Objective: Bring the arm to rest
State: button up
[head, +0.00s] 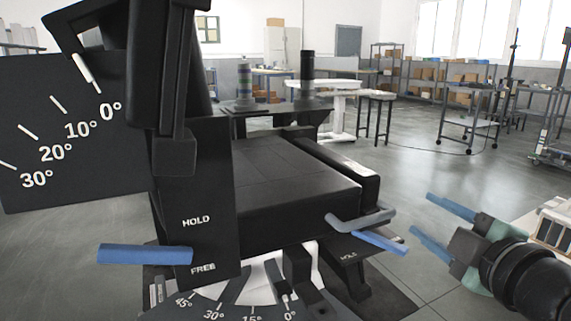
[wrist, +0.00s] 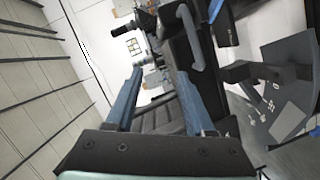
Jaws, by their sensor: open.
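My gripper (head: 421,213) is at the lower right of the head view, with its two blue fingers pointing left toward the black machine. The fingers are parted with nothing between them. In the head view they look apart from the machine's grey bent handle (head: 362,221) and a blue lever (head: 380,243) below it. In the wrist view my open gripper (wrist: 160,78) points toward the black machine, with a grey curved handle (wrist: 190,38) beyond the fingers. Part of my arm is cut off by the head view's right edge.
The black machine's flat padded top (head: 290,180) fills the middle. A blue lever (head: 145,254) sits at left between HOLD and FREE markings. An angle scale board (head: 70,130) stands at far left. Open floor (head: 430,170) lies behind my gripper, with tables and shelves further back.

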jog(key=s+a+r+m+t+h+p, duration=0.15)
jog(key=a+r+m+t, duration=0.45)
jog(key=a+r, duration=0.75)
jog(key=s+a+r+m+t, duration=0.5)
jog(key=s+a+r+m, duration=0.35)
jog(key=s+r, duration=0.45)
notch_tip(320, 180, up, 38)
jog(key=p, duration=3.8)
jog(key=shift+s+a+p, duration=0.25)
jog(key=shift+p, duration=0.1)
